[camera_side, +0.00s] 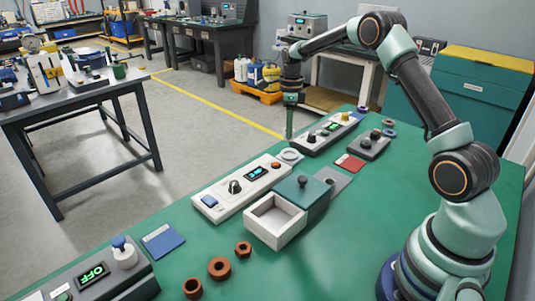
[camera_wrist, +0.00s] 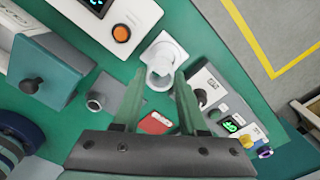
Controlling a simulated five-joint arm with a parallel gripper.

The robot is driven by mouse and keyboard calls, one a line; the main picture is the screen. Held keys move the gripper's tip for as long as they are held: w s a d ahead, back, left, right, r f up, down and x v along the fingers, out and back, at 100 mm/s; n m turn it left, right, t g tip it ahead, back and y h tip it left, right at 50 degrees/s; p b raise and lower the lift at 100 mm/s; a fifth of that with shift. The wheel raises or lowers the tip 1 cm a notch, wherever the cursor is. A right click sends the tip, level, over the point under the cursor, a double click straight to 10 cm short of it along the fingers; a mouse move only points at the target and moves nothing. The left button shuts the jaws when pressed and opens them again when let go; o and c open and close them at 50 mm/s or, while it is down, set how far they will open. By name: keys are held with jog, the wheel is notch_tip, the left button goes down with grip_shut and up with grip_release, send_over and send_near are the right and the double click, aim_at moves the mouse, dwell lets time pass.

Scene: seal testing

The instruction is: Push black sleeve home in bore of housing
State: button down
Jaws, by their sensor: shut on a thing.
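A white housing (camera_wrist: 168,48) with a square base lies just beyond the fingertips. In the side view my gripper (camera_side: 289,136) points down over this housing (camera_side: 290,156). The sleeve overlaps the housing in the wrist view, and I cannot tell how deep it sits in the bore. A dark grey cylinder (camera_wrist: 97,101) stands on a grey plate, apart from the gripper.
A white control box (camera_side: 242,187) is left of the housing, and another control box (camera_side: 327,133) is behind it. A teal box with an open white tray (camera_side: 276,222) stands in front. A red card (camera_side: 350,163) lies to the right.

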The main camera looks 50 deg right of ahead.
jog(key=shift+d+f, duration=0.25)
jog(key=shift+f, duration=1)
jog(key=shift+d+f, duration=0.25)
jog(key=shift+f, duration=1)
jog(key=shift+f, duration=0.85)
grip_release()
jog(key=shift+r, duration=2.7)
